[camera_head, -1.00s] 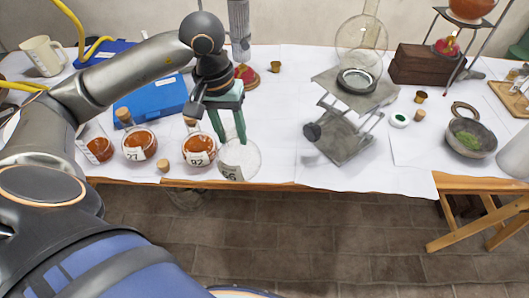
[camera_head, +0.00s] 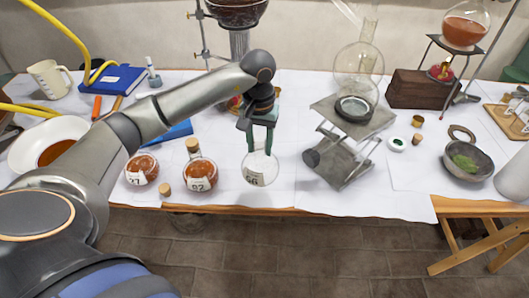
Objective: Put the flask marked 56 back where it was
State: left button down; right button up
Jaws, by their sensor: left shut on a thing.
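The flask marked 56 (camera_head: 262,172) is a clear round flask with a white label, near the table's front edge. My left gripper (camera_head: 260,146) reaches down from above, its green fingers shut on the flask's neck. The fingers hide most of the neck. The flask looks upright; I cannot tell whether its base touches the table. My right gripper is not in view.
A metal lab jack (camera_head: 342,158) stands to the right. White cloth between is clear.

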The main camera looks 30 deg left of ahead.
aim_at(264, 155)
pick_arm(q)
jog(key=shift+w+d+f, duration=0.2)
jog(key=shift+w+f, duration=0.45)
jog(key=shift+f, duration=0.2)
jog(key=shift+w+f+p, duration=0.1)
jog(key=shift+f+p, duration=0.3)
jog(key=shift+f, duration=1.2)
jog(key=shift+c, duration=2.2)
grip_release()
